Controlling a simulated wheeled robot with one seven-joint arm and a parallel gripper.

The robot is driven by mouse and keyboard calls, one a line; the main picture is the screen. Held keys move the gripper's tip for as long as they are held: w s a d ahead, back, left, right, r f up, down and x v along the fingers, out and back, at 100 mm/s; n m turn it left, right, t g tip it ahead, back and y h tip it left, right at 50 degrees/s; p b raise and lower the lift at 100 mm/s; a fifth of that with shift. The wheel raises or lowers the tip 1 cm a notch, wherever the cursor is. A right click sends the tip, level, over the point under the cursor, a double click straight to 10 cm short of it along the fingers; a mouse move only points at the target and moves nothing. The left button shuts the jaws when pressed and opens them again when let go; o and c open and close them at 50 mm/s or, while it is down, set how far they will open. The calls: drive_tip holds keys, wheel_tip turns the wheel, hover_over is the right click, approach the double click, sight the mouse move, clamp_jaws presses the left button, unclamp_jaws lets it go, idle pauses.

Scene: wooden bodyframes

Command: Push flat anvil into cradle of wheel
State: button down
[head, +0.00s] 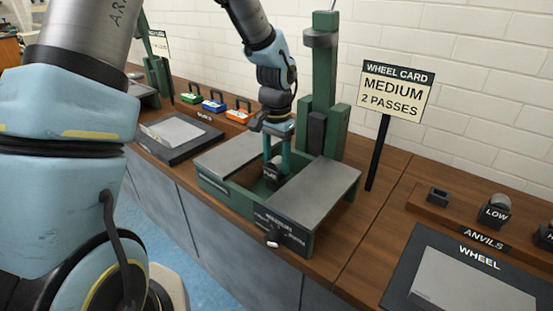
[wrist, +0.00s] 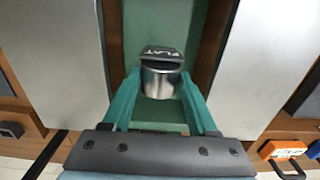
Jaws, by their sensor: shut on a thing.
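The flat anvil (head: 271,177), a short metal roller with a dark block lettered FLAT, is down in the gap between the two grey plates of the green wheel machine (head: 297,240). In the wrist view the anvil (wrist: 161,80) sits between the teal fingers. My gripper (head: 276,158) points down and is shut on it; in the wrist view the gripper (wrist: 160,85) has a finger on each side. The green channel (wrist: 165,20) of the wheel runs beneath and beyond the anvil. The cradle's seat is hidden, so I cannot tell whether the anvil touches it.
A green post (head: 323,70) rises behind the plates, close to my arm. A wheel card (head: 395,92) reads MEDIUM, 2 PASSES. At right, the anvil rack has an empty slot (head: 438,196) and a LOW anvil (head: 496,213). Green, blue and orange handled blocks (head: 214,104) stand behind.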

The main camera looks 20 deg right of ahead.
sight(276, 160)
drive_tip(key=shift+f+b, duration=0.4)
drive_tip(key=shift+f, duration=0.3)
drive_tip(key=shift+c, duration=0.5)
unclamp_jaws()
wheel_tip(276, 160, up, 11)
drive_tip(key=shift+f+b, duration=0.1)
drive_tip(key=shift+b, duration=0.65)
drive_tip(key=a+n, duration=0.1)
drive_tip(key=a, duration=0.3)
drive_tip(key=w+a+f+n, duration=0.1)
drive_tip(key=a+n, duration=0.1)
drive_tip(key=a, duration=0.3)
drive_tip(key=a+f+n, duration=0.1)
drive_tip(key=a, duration=0.4)
drive_tip(key=shift+w+t, duration=0.3)
drive_tip(key=shift+w, duration=0.05)
drive_tip(key=s+a+f+n, duration=0.1)
drive_tip(key=s+a+n, duration=0.1)
drive_tip(key=a, duration=0.6)
drive_tip(key=s+a+f+n+t, duration=0.1)
drive_tip(key=s+a+n, duration=0.2)
drive_tip(key=a+n, duration=0.2)
drive_tip(key=a, duration=0.3)
drive_tip(key=shift+s+f, duration=0.35)
